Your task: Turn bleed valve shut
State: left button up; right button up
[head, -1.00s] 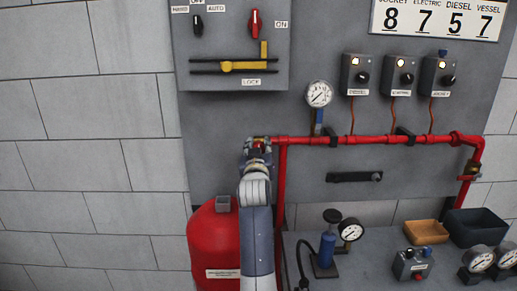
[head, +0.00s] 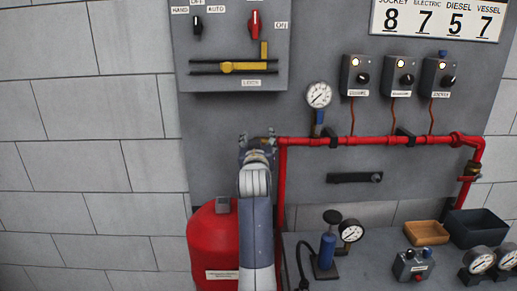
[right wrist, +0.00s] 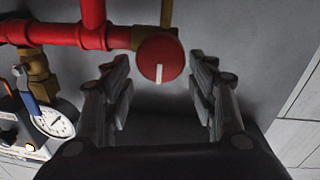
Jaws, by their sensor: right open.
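The bleed valve appears to be the round red knob (right wrist: 160,60) with a short white mark, at the end of the red pipe in the right wrist view. The mark runs nearly up and down there. My right gripper (head: 257,138) is open in the head view, raised at the left end of the red pipe. In the right wrist view its two fingers stand apart, one on each side of the knob, with visible gaps. In the head view the gripper and wrist hide the knob. My left gripper is in neither current view.
The red pipe (head: 365,140) runs right across the grey panel, below a gauge (head: 319,94). A red tank (head: 212,245) stands beside my right arm. A bench (head: 375,270) at lower right holds a hand pump, gauges and bins. A control box (head: 233,75) hangs above.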

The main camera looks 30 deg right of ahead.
notch_tip(320, 180, up, 7)
jog(key=shift+r, duration=0.15)
dwell(0.6)
